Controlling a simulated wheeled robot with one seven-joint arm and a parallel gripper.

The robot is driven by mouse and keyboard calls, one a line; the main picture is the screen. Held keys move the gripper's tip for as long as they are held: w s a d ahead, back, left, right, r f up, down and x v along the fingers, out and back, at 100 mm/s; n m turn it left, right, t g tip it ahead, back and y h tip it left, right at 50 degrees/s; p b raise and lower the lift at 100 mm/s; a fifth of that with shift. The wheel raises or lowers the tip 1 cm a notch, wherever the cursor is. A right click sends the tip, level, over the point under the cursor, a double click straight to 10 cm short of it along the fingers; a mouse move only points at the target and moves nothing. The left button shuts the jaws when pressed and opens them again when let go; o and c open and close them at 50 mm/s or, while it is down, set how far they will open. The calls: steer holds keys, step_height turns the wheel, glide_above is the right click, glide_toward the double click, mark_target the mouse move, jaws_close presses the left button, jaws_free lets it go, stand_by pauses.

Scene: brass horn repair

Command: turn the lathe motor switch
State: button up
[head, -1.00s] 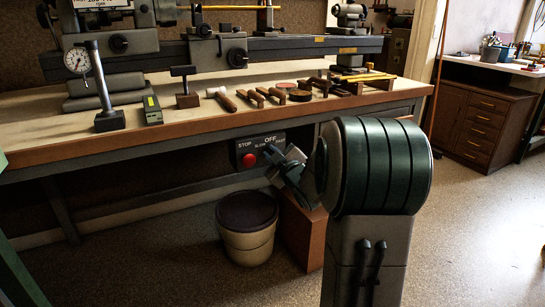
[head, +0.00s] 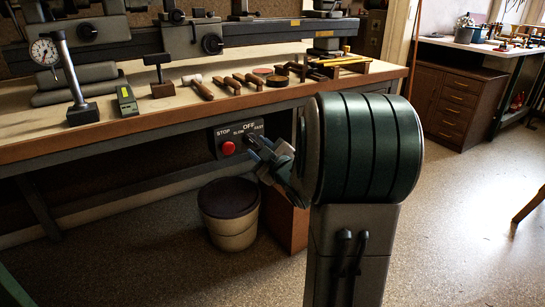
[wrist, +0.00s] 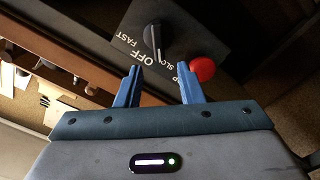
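The lathe motor switch is a dark rotary knob (wrist: 153,38) on a dark panel (wrist: 205,22) with white OFF, FAST and SLOW lettering. A pale line shows on the knob's side nearest OFF; its exact setting is hard to tell. The panel (head: 221,131) hangs under the front edge of the lathe bench in the head view, where my gripper hides the knob. My gripper (wrist: 160,76) is open and empty. Its two blue fingers point at the panel, a little short of the knob and apart from it. The gripper also shows in the head view (head: 257,146).
A red STOP button (wrist: 202,69) sits on the panel close to my right fingertip in the wrist view. The bench (head: 150,128) edge overhangs the panel. Floor to the right is clear.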

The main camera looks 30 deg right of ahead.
steer(key=s+p, duration=0.1)
steer(key=s, duration=0.7)
steer(key=shift+s+p, duration=0.25)
steer(key=shift+p, duration=0.05)
steer(key=shift+d+r, duration=0.1)
steer(key=s+a+r+m+g+h+p, duration=0.2)
steer(key=r+m+g+p, duration=0.1)
steer(key=r+p, duration=0.55)
steer(key=s+a+r+m+g+h+p, duration=0.1)
steer(key=a+r+m+g+h+p, duration=0.2)
steer(key=r+p, duration=0.55)
steer(key=s+a+r+m+g+y+p, duration=0.2)
steer(key=s+a+r+g+y+p, duration=0.2)
steer(key=s+a+r+g+p, duration=0.5)
steer(key=s+a+r+p, duration=0.3)
steer(key=s+p, duration=0.4)
steer(key=p, duration=0.2)
steer(key=shift+s+a+m, duration=0.2)
steer(key=shift+s+m, duration=0.1)
steer(key=shift+s, duration=0.05)
steer(key=shift+d, duration=0.1)
stand_by(1.2)
